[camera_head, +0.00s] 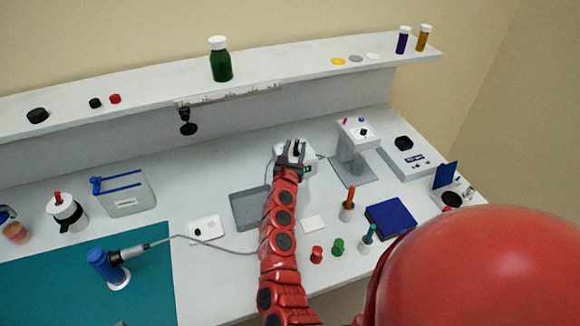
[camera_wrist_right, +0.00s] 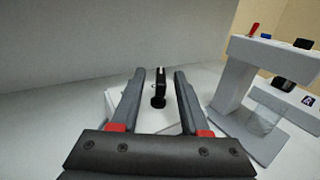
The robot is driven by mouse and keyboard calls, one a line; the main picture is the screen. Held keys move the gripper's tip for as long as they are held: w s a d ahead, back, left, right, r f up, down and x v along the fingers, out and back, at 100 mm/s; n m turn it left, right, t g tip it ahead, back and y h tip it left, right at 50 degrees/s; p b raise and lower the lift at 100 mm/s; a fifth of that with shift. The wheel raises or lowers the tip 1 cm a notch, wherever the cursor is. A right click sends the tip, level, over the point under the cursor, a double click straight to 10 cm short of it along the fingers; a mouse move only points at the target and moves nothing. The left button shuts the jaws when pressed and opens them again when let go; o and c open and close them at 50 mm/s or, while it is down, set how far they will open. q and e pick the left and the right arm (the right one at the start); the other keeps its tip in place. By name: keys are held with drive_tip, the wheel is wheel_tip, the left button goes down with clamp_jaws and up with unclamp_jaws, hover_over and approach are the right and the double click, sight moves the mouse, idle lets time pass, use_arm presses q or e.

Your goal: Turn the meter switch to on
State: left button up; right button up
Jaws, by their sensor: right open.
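The meter is a white box (camera_head: 309,157) with a small green patch, towards the back of the bench and partly hidden by my right gripper (camera_head: 291,150). In the right wrist view its pale body (camera_wrist_right: 118,103) is mostly hidden behind the fingers. A black upright switch (camera_wrist_right: 158,98) with a pale edge stands on it. My right gripper (camera_wrist_right: 160,72) is open, with one finger on each side of the switch in that view and a visible gap on both sides. I cannot tell whether the switch is on or off. My left gripper is not in view.
A white press-like stand (camera_head: 356,142) is close right of the meter. A grey tray (camera_head: 249,209) lies left of my right arm. A blue box (camera_head: 390,217) and small coloured items stand at right. A shelf (camera_head: 290,82) runs along the back.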

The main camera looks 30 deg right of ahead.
drive_tip(key=b+v, duration=0.4)
drive_tip(key=v, duration=1.2)
drive_tip(key=shift+s, duration=0.15)
drive_tip(key=shift+a, duration=0.2)
